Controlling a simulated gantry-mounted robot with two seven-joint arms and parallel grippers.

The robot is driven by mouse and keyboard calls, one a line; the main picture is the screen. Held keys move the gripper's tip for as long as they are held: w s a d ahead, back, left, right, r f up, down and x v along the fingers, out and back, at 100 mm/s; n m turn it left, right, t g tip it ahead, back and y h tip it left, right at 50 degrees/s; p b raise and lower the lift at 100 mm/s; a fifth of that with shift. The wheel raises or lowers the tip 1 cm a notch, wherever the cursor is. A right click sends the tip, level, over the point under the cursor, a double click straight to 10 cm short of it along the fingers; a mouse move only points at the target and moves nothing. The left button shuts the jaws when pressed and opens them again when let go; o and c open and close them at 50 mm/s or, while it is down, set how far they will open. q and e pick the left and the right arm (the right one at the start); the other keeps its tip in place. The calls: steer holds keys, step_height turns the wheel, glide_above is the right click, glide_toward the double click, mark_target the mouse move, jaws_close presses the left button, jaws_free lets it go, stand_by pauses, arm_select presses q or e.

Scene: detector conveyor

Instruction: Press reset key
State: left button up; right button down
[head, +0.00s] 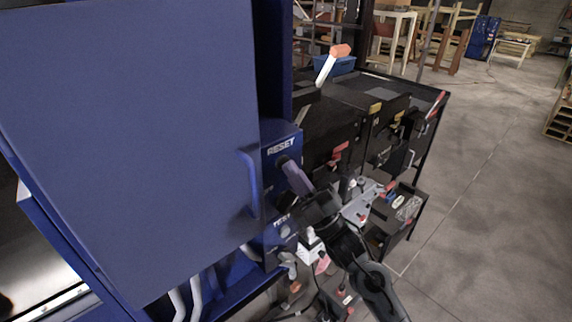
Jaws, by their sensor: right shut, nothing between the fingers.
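The blue panel (268,170) with a white RESET label (281,146) stands at the middle of the head view, beside a large blue door. My right gripper (289,170) reaches in from the lower right, with its tip just below the RESET label, at or close to the panel face. It is shut and holds nothing. The reset key itself is hidden or cannot be told apart behind the fingertips. I cannot tell whether the tip touches it. My left gripper is not in view.
The large blue door (130,140) with a handle (251,182) fills the left. A TEST label (282,218) sits lower on the panel. A black cart (335,125) with tools and red-handled parts stands behind and right. Open grey floor (480,220) lies on the right.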

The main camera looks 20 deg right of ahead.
steer(key=shift+s, duration=0.1)
steer(key=shift+s+d, duration=0.4)
steer(key=shift+s, duration=0.3)
steer(key=shift+s+d+p, duration=0.1)
steer(key=shift+s+d, duration=0.25)
steer(key=shift+s, duration=0.4)
steer(key=shift+s+d+p, duration=0.15)
steer(key=shift+s+d, duration=0.2)
steer(key=shift+s, duration=0.4)
steer(key=shift+s+d+p, duration=0.1)
steer(key=shift+s+d, duration=0.25)
steer(key=shift+s, duration=0.4)
steer(key=shift+f, duration=0.1)
